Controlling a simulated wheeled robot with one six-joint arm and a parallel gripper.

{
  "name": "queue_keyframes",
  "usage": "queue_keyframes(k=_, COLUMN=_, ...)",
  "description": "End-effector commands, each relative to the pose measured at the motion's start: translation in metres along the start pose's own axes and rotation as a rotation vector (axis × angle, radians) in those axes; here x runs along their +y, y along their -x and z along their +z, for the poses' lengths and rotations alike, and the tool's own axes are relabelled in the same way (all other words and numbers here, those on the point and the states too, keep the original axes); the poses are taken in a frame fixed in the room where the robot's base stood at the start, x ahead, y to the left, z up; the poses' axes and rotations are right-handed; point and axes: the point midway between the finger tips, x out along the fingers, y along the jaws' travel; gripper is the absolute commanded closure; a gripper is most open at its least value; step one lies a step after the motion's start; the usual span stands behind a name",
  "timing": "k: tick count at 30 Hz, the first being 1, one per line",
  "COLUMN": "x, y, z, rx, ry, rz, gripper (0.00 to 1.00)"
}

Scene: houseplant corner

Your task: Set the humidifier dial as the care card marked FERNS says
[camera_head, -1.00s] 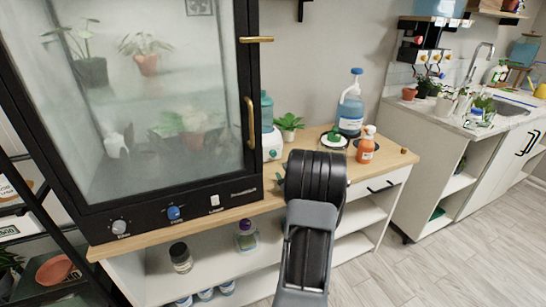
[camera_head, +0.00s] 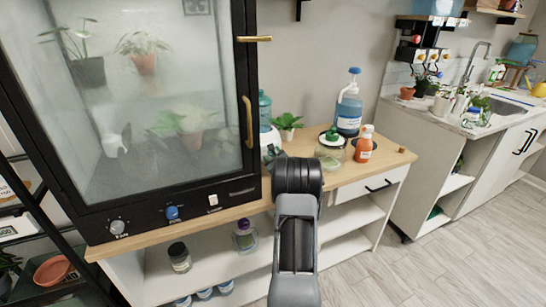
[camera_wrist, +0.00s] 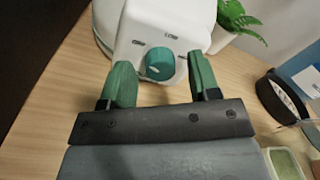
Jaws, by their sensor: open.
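The humidifier (camera_head: 265,138) stands on the wooden top right of the glass cabinet, with a teal tank above a white base. In the wrist view its white front (camera_wrist: 135,28) carries a round teal dial (camera_wrist: 160,65). Small marks sit above the dial; the right one seems to read LOW, the left one is too small to read. My gripper (camera_wrist: 160,61) is open, with one green finger left of the dial and one right of it. A gap shows on both sides; I cannot tell the depth. In the head view my wrist hides most of the humidifier's front. I can read no card marked FERNS.

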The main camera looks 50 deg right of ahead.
Motion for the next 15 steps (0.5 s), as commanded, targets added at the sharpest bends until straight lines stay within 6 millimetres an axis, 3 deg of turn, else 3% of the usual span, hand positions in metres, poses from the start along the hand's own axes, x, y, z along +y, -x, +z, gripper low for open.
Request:
queue_keyframes(k=5, x=0.0, y=0.0, z=0.0001, rx=0.0, ry=0.0, rz=0.0, gripper=0.44)
queue_keyframes(k=15, x=-0.0001, y=0.0002, z=0.0002, rx=0.0, ry=0.0, rz=0.0, gripper=0.76)
